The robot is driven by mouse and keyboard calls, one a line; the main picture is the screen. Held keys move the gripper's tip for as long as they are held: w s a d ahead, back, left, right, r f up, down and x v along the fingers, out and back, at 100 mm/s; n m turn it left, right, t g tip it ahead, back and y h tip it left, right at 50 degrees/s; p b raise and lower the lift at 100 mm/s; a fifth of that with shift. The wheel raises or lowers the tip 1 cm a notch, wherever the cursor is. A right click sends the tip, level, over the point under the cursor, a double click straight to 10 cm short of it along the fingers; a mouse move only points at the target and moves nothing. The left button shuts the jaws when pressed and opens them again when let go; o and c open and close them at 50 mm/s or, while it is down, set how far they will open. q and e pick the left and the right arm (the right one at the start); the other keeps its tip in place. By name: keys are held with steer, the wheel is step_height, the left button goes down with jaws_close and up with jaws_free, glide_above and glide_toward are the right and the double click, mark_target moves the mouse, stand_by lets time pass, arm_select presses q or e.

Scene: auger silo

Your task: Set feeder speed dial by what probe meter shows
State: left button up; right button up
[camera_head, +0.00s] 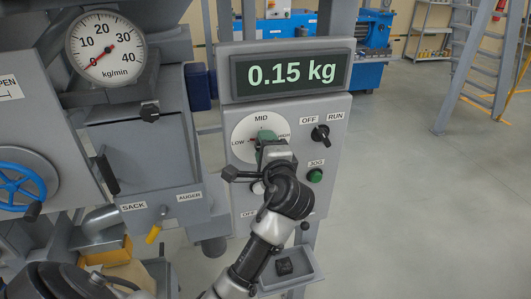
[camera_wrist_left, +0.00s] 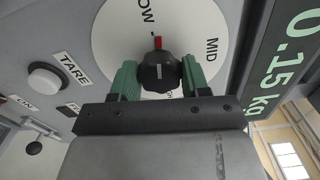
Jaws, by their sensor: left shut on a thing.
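The dial (camera_head: 243,130) has a white face marked LOW, MID and HIGH; its dark knob (camera_wrist_left: 158,72) shows in the left wrist view with a red mark toward LOW. My left gripper (camera_head: 268,150) is at this dial, its green fingers on both sides of the knob and shut on it. It also shows in the left wrist view (camera_wrist_left: 160,80). A round kg/min gauge (camera_head: 105,35) at upper left has a red needle pointing to the lower left, below 10, near the low end. A display (camera_head: 292,73) above the dial reads 0.15 kg. My right gripper is not seen.
An OFF/RUN switch (camera_head: 320,133) and green JOG button (camera_head: 315,175) are right of the dial. A white TARE button (camera_wrist_left: 45,80) is close to the gripper. Floor at right is clear.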

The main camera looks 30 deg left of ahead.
arm_select(q)
steer(key=shift+f+n+b, duration=0.15)
steer(key=shift+n+b, duration=0.35)
steer(key=shift+n, duration=0.4)
steer(key=o, duration=0.9)
